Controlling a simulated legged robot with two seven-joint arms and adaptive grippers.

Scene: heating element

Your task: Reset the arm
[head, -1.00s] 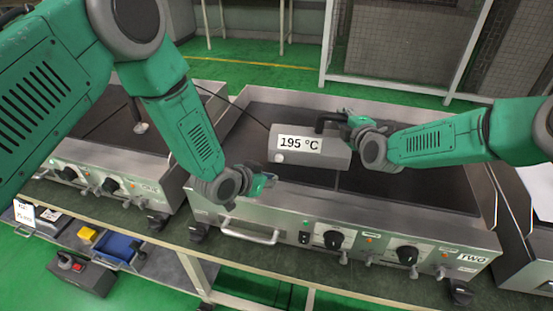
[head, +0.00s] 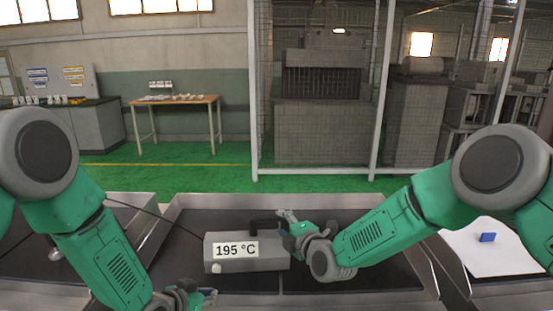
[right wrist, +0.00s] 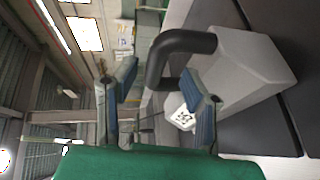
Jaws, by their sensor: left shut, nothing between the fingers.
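A grey box-shaped device (head: 248,263) with a "195 °C" display and a black handle (head: 265,226) stands on the dark heating plate in the head view. My right gripper (head: 288,222) is at the right end of this device, close to the handle. In the right wrist view its two fingers (right wrist: 160,95) are spread, and the black handle (right wrist: 178,48) shows just beyond them; I cannot tell if they touch it. My left gripper (head: 203,297) is shut and empty at the bottom edge of the head view, left of and in front of the device, partly cut off.
The heating plate's raised metal rim (head: 215,202) surrounds the device. A white sheet with a blue block (head: 487,237) lies at the right. A black cable runs to the device from the left. Behind are green floor, a wooden table (head: 175,101) and a mesh cage.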

